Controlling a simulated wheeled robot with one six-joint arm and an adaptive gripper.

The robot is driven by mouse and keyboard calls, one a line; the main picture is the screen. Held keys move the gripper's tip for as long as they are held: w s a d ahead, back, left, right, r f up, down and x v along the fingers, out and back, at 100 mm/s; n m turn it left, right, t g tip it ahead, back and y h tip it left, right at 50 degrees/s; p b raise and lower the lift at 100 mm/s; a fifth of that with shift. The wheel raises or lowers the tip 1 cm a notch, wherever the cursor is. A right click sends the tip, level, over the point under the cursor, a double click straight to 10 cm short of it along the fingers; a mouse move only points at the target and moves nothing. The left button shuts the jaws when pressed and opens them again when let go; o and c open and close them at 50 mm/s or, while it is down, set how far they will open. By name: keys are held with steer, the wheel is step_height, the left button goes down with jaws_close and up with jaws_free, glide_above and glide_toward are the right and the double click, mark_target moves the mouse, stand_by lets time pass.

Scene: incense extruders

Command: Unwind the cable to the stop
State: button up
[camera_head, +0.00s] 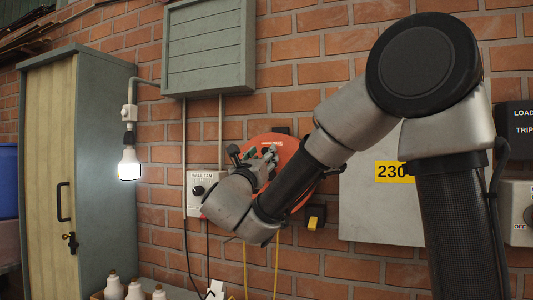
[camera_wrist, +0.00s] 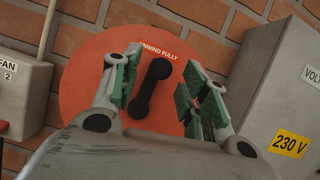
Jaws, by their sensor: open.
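The cable reel is an orange-red disc on the brick wall, partly hidden by my arm in the head view (camera_head: 286,146). It fills the middle of the wrist view (camera_wrist: 85,88), with the words "UNWIND FULLY" near its top. A black crank handle (camera_wrist: 150,88) sits on its face, tilted with its upper end to the right. My gripper (camera_wrist: 160,85) is open, its green-padded fingers on either side of the crank. I see no clear contact. In the head view my gripper (camera_head: 258,157) is in front of the reel's left part. Yellow cable (camera_head: 277,262) hangs below.
A fan switch box (camera_head: 201,188) is close left of the reel. A grey 230 V cabinet (camera_head: 372,217) is to the right. A small yellow-and-black box (camera_head: 315,217) is below the reel. A lit bulb (camera_head: 129,166) hangs beside the cupboard (camera_head: 101,170).

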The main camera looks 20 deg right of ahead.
steer(key=shift+x, duration=1.75)
jaws_close()
